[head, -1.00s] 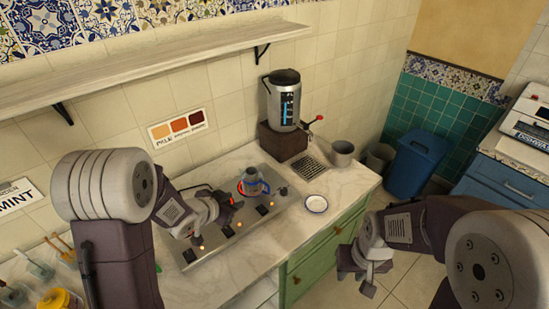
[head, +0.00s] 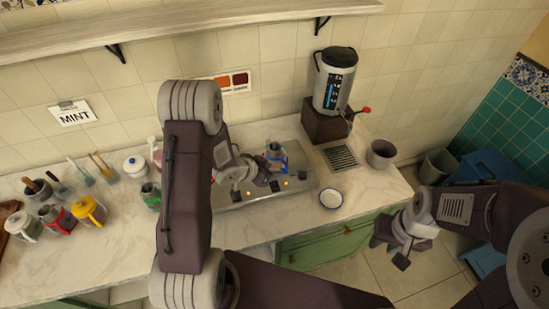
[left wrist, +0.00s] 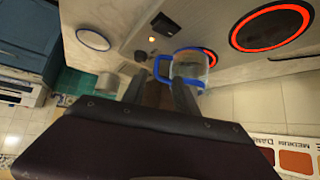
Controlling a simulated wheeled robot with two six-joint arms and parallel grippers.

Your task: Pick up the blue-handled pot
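The blue-handled pot (head: 276,152) is a small grey or clear vessel with blue trim, standing upright on the stove plate (head: 232,203) near its back right. In the left wrist view the pot (left wrist: 189,66) is just beyond the fingertips, its blue handle facing them. My left gripper (head: 264,178) is in front of the pot, low over the stove. Its two fingers (left wrist: 158,84) are apart with nothing seen held between them; whether one touches the handle is unclear. My right gripper (head: 392,252) hangs right of the counter's front edge, fingers apart and empty.
A white saucer (head: 331,198) lies right of the stove. The samovar (head: 334,80), its drip grate (head: 340,157) and a grey bowl (head: 381,153) stand further right. In the wrist view, a burner (left wrist: 270,26) glows red.

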